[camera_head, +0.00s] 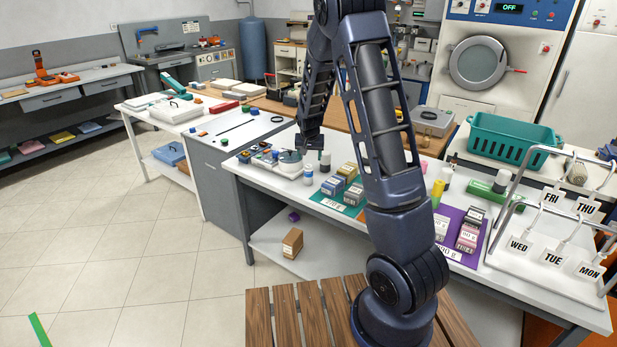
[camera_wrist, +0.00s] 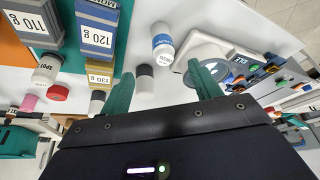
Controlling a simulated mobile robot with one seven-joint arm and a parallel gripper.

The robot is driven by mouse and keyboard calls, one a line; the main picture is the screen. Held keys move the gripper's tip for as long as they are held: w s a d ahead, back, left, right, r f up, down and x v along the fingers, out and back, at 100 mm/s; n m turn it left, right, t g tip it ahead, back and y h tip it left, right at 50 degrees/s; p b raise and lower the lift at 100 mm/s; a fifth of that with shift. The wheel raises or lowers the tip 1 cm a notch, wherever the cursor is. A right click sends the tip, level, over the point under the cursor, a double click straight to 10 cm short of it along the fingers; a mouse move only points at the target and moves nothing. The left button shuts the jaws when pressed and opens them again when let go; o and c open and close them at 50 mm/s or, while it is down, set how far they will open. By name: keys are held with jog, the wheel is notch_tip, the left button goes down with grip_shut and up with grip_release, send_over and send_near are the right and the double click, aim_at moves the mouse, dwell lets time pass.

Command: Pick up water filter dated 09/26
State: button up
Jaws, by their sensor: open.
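No date 09/26 is legible in either view, so I cannot tell for sure which object is the water filter. A white cylinder with a blue-printed band (camera_wrist: 162,45) lies just beyond my gripper (camera_wrist: 161,72) in the wrist view; the head view shows a blue-and-white cylinder (camera_head: 308,175) on the white table. A smaller white cylinder with a dark grey cap (camera_wrist: 145,78) shows between the fingers in the wrist view, nearer the left finger. My gripper is open with green fingers apart, and I see nothing held. In the head view its fingers are hard to make out.
Boxes marked 110 g (camera_wrist: 35,22), 120 g (camera_wrist: 97,28) and 130 g (camera_wrist: 99,74) stand close on the left in the wrist view. A round white device (camera_wrist: 212,48) crowds the right finger. A teal basket (camera_head: 510,142) stands farther right.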

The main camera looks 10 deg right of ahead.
aim_at(307, 168)
jog(key=f, duration=0.1)
jog(key=w+f, duration=0.1)
jog(key=w+a+f, duration=0.1)
jog(key=shift+f, duration=0.3)
jog(key=shift+x, duration=2.75)
jog(key=shift+d+x, duration=0.2)
jog(key=shift+x, duration=1.05)
jog(key=shift+d+x, duration=0.25)
jog(key=shift+x, duration=1.05)
jog(key=shift+s, duration=0.1)
jog(key=shift+c, duration=0.4)
jog(key=c, duration=1)
